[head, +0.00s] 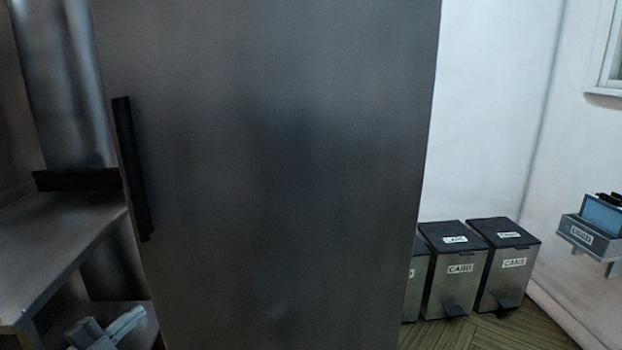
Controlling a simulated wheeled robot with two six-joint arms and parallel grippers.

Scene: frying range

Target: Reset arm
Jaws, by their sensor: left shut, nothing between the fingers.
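My left gripper (108,331) shows at the bottom left corner, cut off by the lower edge of the head view. It is shut and empty. It appears in front of the lower shelf of a steel table, to the left of a large grey steel door. My right gripper is out of view.
The tall steel door (280,180) with a black vertical handle (132,168) fills the middle. A steel table (60,235) stands at the left. Bins labelled CARD (455,285) and CANS (503,280) stand right, partly beside another bin. A grey wall holder (588,238) hangs far right.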

